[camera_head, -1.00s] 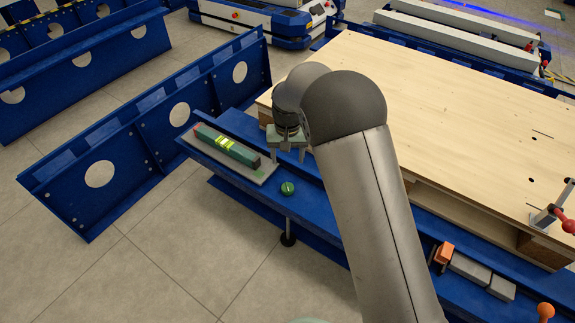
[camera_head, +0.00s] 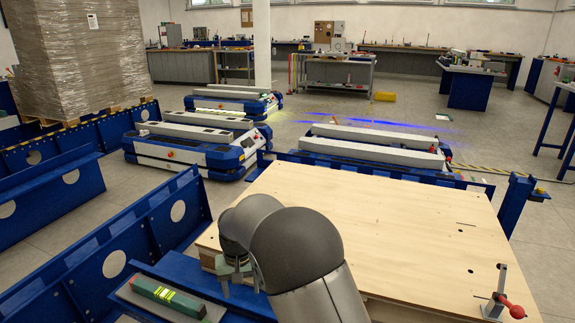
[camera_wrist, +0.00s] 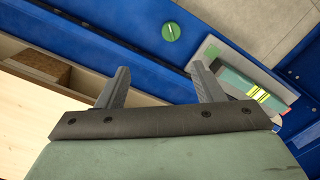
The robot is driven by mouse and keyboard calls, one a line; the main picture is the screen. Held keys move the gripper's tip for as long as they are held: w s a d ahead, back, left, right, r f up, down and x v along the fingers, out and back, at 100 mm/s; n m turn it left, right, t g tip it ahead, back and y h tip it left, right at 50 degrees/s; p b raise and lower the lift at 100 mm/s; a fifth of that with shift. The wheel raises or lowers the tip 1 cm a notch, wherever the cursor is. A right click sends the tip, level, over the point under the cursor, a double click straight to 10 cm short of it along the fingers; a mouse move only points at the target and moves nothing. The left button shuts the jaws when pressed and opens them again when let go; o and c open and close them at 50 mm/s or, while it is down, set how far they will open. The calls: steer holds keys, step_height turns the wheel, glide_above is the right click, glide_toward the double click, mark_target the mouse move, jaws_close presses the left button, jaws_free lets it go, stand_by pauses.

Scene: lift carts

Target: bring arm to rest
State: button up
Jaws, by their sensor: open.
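My gripper (camera_wrist: 160,86) is open and empty in the wrist view, its two fingers apart above the blue beam (camera_wrist: 120,50). In the head view my gripper (camera_head: 238,285) shows small, left of my arm, near the left edge of the wooden table. A green level with yellow vials (camera_head: 167,295) lies on a grey plate (camera_head: 133,300) to the left of the gripper. The level also shows in the wrist view (camera_wrist: 250,90), right of the fingers. A round green object (camera_wrist: 171,32) lies on the blue beam ahead of the fingers.
The wooden tabletop (camera_head: 380,225) is mostly bare. A red-handled clamp (camera_head: 505,300) stands at its near right corner. Blue rails with round holes (camera_head: 150,235) run along the left. Lift carts (camera_head: 190,145) stand behind, with a wrapped pallet stack (camera_head: 85,55) at the back left.

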steer(key=s+d+r+m+p, duration=0.1)
steer(key=s+d+r+p, duration=0.3)
steer(key=d+r, duration=0.3)
steer(key=s+d+r+p, duration=0.4)
steer(key=d+r+p, duration=0.15)
steer(key=r, duration=0.45)
steer(key=s+d+r+m+p, duration=0.1)
steer(key=s+d+r+p, duration=0.25)
steer(key=d+r, duration=0.4)
steer(key=s+d+r+p, duration=0.4)
steer(key=s, duration=0.4)
steer(key=s+d+r+p, duration=0.4)
steer(key=s+r+p, duration=0.1)
steer(key=s, duration=0.2)
steer(key=shift+s+d+m+t, duration=0.3)
steer(key=shift+s+d+m, duration=0.05)
steer(key=shift+m, duration=0.05)
steer(key=shift+r, duration=0.1)
